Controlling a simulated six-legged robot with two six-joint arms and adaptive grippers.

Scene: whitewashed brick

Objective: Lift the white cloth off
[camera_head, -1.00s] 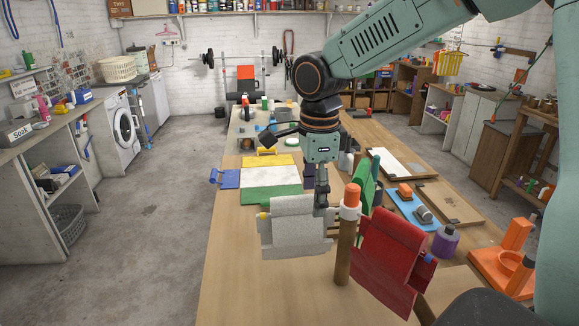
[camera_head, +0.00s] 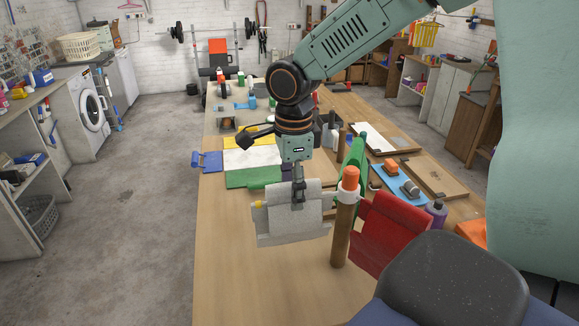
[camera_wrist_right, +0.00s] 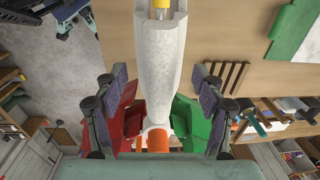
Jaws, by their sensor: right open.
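The white cloth (camera_head: 285,225) hangs folded over a yellow-tipped bar that sticks out left from a wooden post (camera_head: 341,232) with an orange top. My right gripper (camera_head: 298,195) points down over the cloth's top, right of its middle. In the right wrist view the white cloth (camera_wrist_right: 160,60) runs between the two open fingers (camera_wrist_right: 160,85), with a gap on each side. A red cloth (camera_head: 385,230) hangs right of the post, and a green cloth (camera_head: 357,160) hangs behind it. My left gripper is not in view.
On the wooden table (camera_head: 245,285) behind the rack lies a mat striped yellow, white and green (camera_head: 252,157). A blue tray (camera_head: 400,182) and wooden boards (camera_head: 433,178) lie at right. The table's front left part is clear.

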